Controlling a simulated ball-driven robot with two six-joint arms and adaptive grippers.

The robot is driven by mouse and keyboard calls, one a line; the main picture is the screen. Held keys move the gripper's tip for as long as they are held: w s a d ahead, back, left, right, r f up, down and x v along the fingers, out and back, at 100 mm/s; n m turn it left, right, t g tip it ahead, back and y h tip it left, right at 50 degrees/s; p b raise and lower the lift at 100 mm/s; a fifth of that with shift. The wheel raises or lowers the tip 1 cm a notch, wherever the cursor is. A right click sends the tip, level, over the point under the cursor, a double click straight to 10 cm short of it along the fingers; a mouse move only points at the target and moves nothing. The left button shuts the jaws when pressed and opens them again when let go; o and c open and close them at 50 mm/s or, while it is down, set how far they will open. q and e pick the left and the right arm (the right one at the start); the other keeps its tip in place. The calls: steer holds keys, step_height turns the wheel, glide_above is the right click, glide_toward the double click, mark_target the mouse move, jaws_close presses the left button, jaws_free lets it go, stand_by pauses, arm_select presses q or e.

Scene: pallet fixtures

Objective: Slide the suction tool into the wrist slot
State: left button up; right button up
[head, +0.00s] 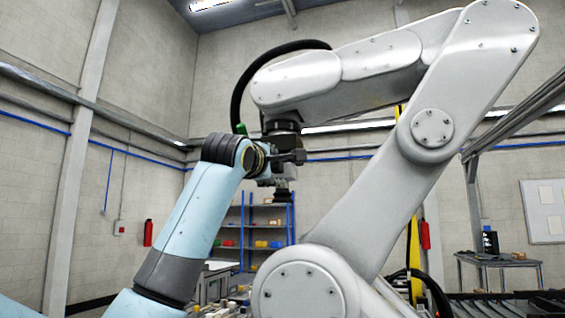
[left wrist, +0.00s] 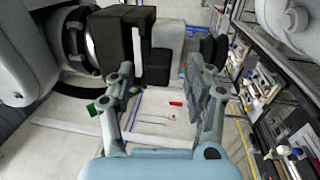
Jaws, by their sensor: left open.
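The suction tool (head: 284,191), dark with a black cup at its lower end, hangs below the wrist (head: 284,127) of a large white industrial arm. My left gripper (head: 297,157) is open beside the tool. In the left wrist view its two fingers (left wrist: 160,82) are spread, with nothing held between them. The slot is hard to make out, and I cannot tell whether the fingers touch the tool.
The white arm (head: 375,200) fills the middle and right of the head view, close to my left arm. Blue shelving (head: 265,222) with bins stands behind. A table (head: 500,258) stands at right. A conveyor or bench with parts (left wrist: 275,110) runs along the right of the left wrist view.

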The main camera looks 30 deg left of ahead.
arm_select(q)
steer(key=v, duration=1.1)
steer(key=shift+s, duration=0.4)
steer(key=shift+d+f, duration=0.1)
